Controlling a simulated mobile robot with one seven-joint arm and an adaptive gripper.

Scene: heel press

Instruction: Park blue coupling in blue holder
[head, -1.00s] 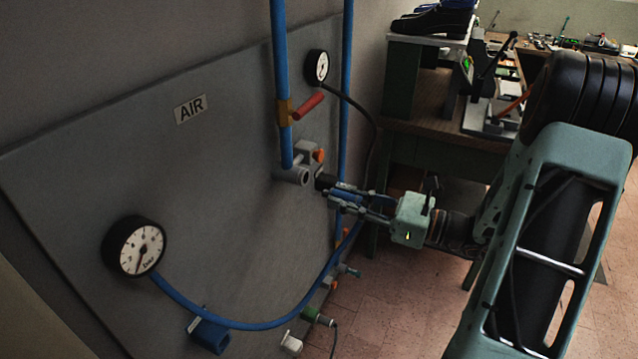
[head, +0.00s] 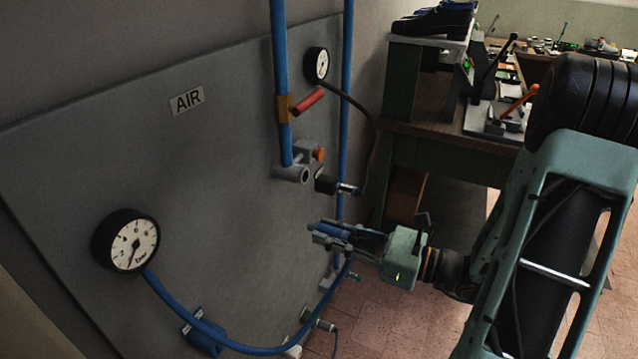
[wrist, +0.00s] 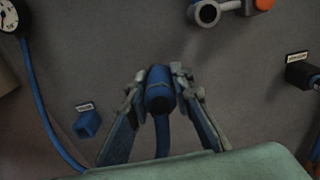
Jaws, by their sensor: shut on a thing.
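My gripper (head: 322,232) is shut on the blue coupling (wrist: 159,92), in front of the grey panel. In the wrist view the coupling sits between the two fingers, with its blue hose (wrist: 161,135) running back below it. The fingers hide most of the coupling in the head view. The blue holder (head: 207,338) is on the lower part of the panel, left of and below my gripper, with the hose crossing in front of it. In the wrist view the holder (wrist: 88,124) is left of the coupling, apart from it and under a small label.
The hose leads to a left gauge (head: 126,241). A grey outlet (head: 292,174) with an orange knob and a black holder (head: 325,182) are above my gripper. Below are more fittings (head: 316,319). A workbench (head: 440,148) stands behind at right. The panel's middle is bare.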

